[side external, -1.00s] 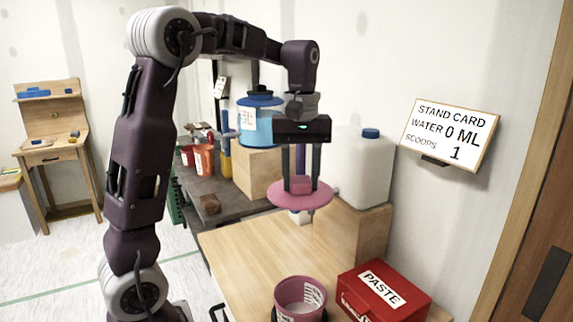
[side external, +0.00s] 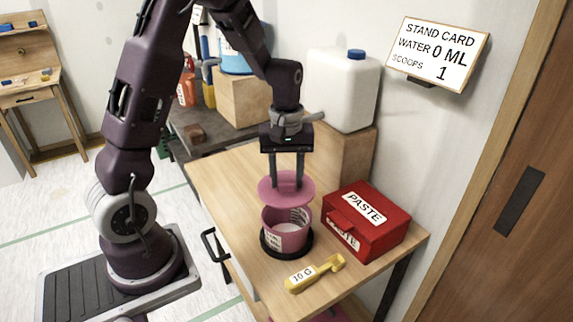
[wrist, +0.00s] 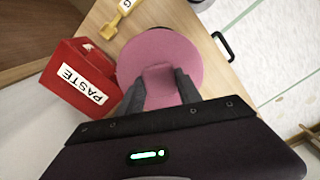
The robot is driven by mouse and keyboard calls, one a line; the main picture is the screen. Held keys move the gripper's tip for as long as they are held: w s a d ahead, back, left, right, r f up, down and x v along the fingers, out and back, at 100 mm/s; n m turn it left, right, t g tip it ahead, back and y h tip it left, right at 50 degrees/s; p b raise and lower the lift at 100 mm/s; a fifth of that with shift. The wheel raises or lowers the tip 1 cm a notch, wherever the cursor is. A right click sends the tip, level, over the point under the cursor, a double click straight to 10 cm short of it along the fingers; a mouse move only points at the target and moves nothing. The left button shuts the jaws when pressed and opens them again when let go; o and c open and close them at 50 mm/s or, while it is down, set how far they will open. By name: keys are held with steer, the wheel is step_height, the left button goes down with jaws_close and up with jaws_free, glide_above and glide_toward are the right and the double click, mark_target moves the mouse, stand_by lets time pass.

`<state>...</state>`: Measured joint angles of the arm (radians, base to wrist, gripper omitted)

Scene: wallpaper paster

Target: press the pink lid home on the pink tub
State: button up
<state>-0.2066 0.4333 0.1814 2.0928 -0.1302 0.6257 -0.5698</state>
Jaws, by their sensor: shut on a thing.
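My gripper (side external: 286,180) is shut on the raised grip of the pink lid (side external: 272,190), a round disc. In the side view the lid is just above the pink tub (side external: 285,232), and a gap shows at the front right, where the tub's inside is visible. The tub stands upright on a black round base (side external: 272,250) on the wooden table, with white material inside. In the wrist view the lid (wrist: 160,50) hides the tub, and my gripper (wrist: 160,85) has a finger on each side of the grip.
A red PASTE box (side external: 368,222) stands close to the right of the tub. A yellow scoop marked 10 G (side external: 318,272) lies in front. A white jug (side external: 340,92) stands on a wooden block behind. The table (side external: 225,180) is clear left of the tub.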

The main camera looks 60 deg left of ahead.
mark_target(287, 196)
steer(key=shift+f, duration=2.85)
steer(key=shift+f, duration=1.05)
steer(key=o, duration=1.4)
steer(key=shift+f, duration=0.1)
steer(key=shift+o, duration=0.2)
step_height(287, 196, up, 7)
steer(key=shift+r, duration=0.1)
